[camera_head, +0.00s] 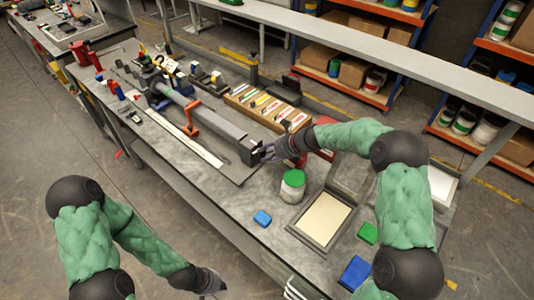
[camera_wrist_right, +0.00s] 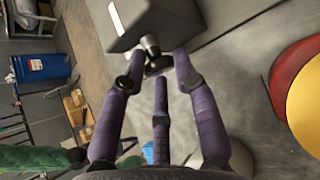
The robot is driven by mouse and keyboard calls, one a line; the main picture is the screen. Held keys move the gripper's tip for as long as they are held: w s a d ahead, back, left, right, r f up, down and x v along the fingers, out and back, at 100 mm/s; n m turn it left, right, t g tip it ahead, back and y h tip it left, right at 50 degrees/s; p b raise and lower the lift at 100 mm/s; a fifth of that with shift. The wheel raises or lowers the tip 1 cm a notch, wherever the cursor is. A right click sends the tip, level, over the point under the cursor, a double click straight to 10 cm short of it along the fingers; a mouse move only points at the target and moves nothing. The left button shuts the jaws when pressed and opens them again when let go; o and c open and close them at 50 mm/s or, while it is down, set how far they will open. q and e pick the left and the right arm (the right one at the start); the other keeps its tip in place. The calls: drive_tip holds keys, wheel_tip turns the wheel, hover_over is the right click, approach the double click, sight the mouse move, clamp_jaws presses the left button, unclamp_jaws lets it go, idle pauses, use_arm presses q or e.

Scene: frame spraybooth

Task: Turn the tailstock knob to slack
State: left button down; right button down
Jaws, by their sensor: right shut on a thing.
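The tailstock (camera_head: 247,150) is a dark grey block at the near right end of the long fixture on the bench. In the right wrist view, its grey body (camera_wrist_right: 160,22) fills the top. The tailstock knob (camera_wrist_right: 152,52) is a small dark knob on a short stem on its end face. My right gripper (camera_head: 266,153) reaches it from the right. In the wrist view, the purple fingers of my right gripper (camera_wrist_right: 159,74) close around the knob, which they partly hide. My left gripper (camera_head: 212,284) hangs low in front of the bench, away from the fixture; its finger opening is unclear.
A wooden box (camera_head: 268,107) with coloured strips stands behind the tailstock. The bench front is mostly clear.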

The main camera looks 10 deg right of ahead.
drive_tip(key=shift+s+a+h, duration=0.1)
drive_tip(key=shift+s+h, duration=0.05)
drive_tip(key=shift+h, duration=0.25)
drive_tip(key=shift+a+f+n+t+h+b, duration=0.1)
drive_tip(key=shift+f+n+t+h+b, duration=0.05)
drive_tip(key=shift+n+t+h+b, duration=0.4)
drive_tip(key=n+t+h+b, duration=0.1)
drive_tip(key=b, duration=0.1)
drive_tip(key=t+h+b, duration=0.1)
drive_tip(key=b, duration=0.1)
drive_tip(key=shift+s+a+n+h+b, duration=0.15)
drive_tip(key=shift+s+n+h+b, duration=0.1)
drive_tip(key=shift+n+b, duration=0.1)
drive_tip(key=c, duration=1)
unclamp_jaws()
drive_tip(key=shift+w, duration=0.1)
drive_tip(key=shift+o, duration=0.2)
drive_tip(key=v, duration=0.7)
drive_tip(key=shift+s, duration=0.25)
